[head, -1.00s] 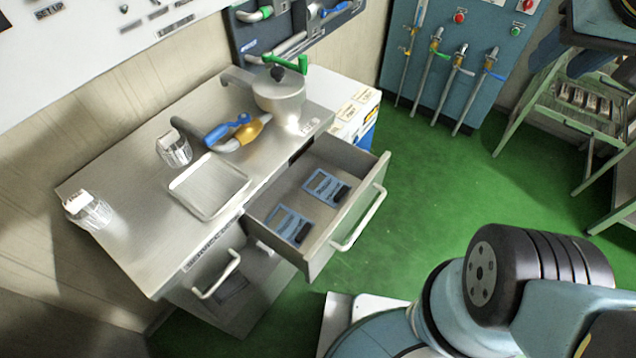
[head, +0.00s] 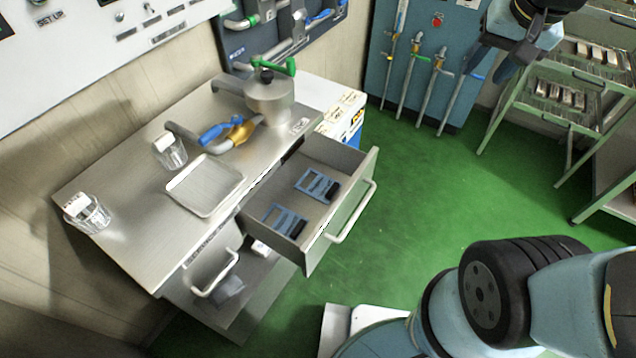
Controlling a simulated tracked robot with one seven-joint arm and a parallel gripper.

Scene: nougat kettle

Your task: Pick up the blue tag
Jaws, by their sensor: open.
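Two flat blue pieces with cut-outs and a dark part each lie in the open upper drawer (head: 346,220). The far blue piece (head: 311,183) is nearer the back right of the drawer. The near blue piece (head: 279,218) is nearer the front left. Either could be the blue tag; I cannot read any marking. My gripper (head: 490,66) is at the top right, in front of the wall panel and rack. It is open, empty, pointing down, and well apart from the drawer.
On the steel cabinet top stand a kettle (head: 268,102), a shallow tray (head: 204,188), two glass jars (head: 171,153) (head: 87,214) and a pipe with a blue handle (head: 222,132). A lower compartment (head: 213,275) is open. A green rack (head: 563,95) stands right. Green floor between is clear.

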